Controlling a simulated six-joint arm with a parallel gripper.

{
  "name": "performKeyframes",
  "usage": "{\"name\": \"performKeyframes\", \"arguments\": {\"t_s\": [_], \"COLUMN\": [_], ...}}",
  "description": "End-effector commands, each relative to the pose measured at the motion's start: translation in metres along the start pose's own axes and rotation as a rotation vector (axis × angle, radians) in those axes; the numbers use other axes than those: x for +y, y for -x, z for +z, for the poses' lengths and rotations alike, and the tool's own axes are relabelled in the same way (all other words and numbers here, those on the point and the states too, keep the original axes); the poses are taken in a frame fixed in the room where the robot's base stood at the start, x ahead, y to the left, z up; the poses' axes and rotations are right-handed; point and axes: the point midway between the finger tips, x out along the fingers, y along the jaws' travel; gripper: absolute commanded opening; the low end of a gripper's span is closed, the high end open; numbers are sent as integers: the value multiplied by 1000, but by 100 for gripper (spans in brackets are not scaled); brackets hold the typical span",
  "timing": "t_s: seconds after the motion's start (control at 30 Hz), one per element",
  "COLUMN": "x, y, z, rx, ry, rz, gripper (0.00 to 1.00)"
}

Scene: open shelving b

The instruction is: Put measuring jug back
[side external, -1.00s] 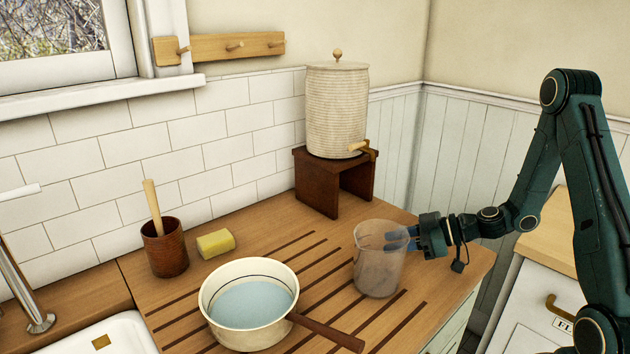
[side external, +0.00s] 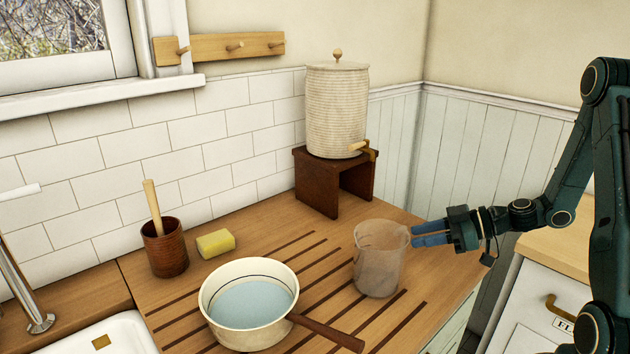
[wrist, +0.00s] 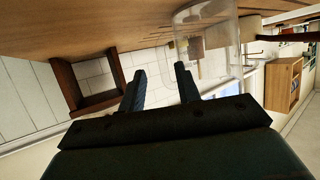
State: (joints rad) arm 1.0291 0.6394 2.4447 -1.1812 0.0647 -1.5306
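The measuring jug (side external: 380,262) is clear and empty-looking, and stands upright on the grooved wooden drainer. My gripper (side external: 414,235) is just to the right of the jug in the side view, with its blue fingers pointing at the jug's upper rim. The jug (wrist: 212,32) shows there beyond the fingers at the upper right. Whether a fingertip touches the jug's rim is hard to tell.
A ceramic water dispenser (side external: 336,112) stands on a dark wooden stand (side external: 318,185) behind the jug. A pan of water (side external: 248,305) sits front left, its handle (side external: 325,333) reaching toward the jug. A yellow sponge (side external: 215,243) and wooden pot (side external: 164,250) are further left.

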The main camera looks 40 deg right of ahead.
Motion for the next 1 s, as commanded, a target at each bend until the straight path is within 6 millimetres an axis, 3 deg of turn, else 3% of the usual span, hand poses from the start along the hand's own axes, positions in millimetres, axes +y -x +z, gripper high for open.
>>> {"name": "performKeyframes", "arguments": {"t_s": [0.3,1.0], "x": [0,-4], "y": [14,12], "z": [0,-1], "rx": [0,-29], "ry": [0,6], "rz": [0,-10], "gripper": [33,33]}}
